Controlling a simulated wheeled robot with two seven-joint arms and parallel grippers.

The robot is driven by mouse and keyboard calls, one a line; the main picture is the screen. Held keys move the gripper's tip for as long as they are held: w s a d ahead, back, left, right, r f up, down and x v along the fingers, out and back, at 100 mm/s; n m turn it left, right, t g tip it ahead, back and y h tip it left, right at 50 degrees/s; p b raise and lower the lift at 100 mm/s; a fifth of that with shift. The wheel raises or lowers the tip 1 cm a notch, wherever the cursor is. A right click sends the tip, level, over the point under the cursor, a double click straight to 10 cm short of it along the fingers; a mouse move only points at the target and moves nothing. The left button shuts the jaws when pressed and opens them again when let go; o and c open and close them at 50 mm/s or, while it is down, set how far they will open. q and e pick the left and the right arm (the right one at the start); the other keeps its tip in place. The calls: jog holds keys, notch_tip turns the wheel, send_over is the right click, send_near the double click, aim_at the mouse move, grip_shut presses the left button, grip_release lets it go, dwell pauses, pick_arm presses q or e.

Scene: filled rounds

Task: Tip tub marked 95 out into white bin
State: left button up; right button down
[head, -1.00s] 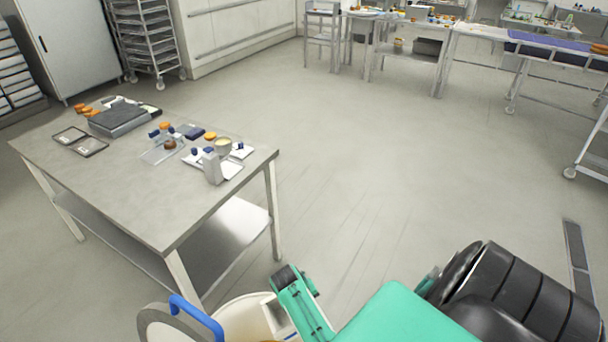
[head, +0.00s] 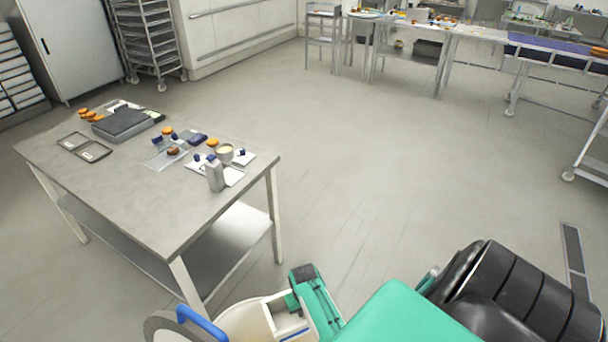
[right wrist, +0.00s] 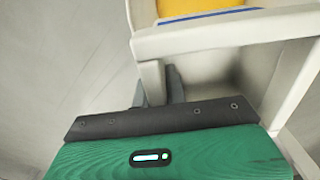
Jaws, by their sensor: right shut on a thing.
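My right gripper (head: 302,276) reaches down at the bottom centre of the head view. It is shut on the wall of a cream-white tub (head: 287,322) with a blue stripe. In the right wrist view the dark fingers (right wrist: 160,88) meet the tub's wall (right wrist: 220,38), and something yellow shows beyond the rim. No number 95 can be read. A rounded cream container (head: 245,318) with a blue bar lies just left of the tub, cut off by the frame. I cannot tell whether it is the white bin. My left gripper is not in view.
A steel table (head: 120,195) stands at left, holding a grey box (head: 122,124), small trays, a cup (head: 224,153), a grey carton (head: 215,177) and orange food pieces. A wire rack (head: 148,40) and more tables stand at the back. The floor in the middle is clear.

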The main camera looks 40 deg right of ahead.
notch_tip(320, 180, up, 5)
jog(key=p, duration=0.5)
jog(key=shift+r, duration=0.95)
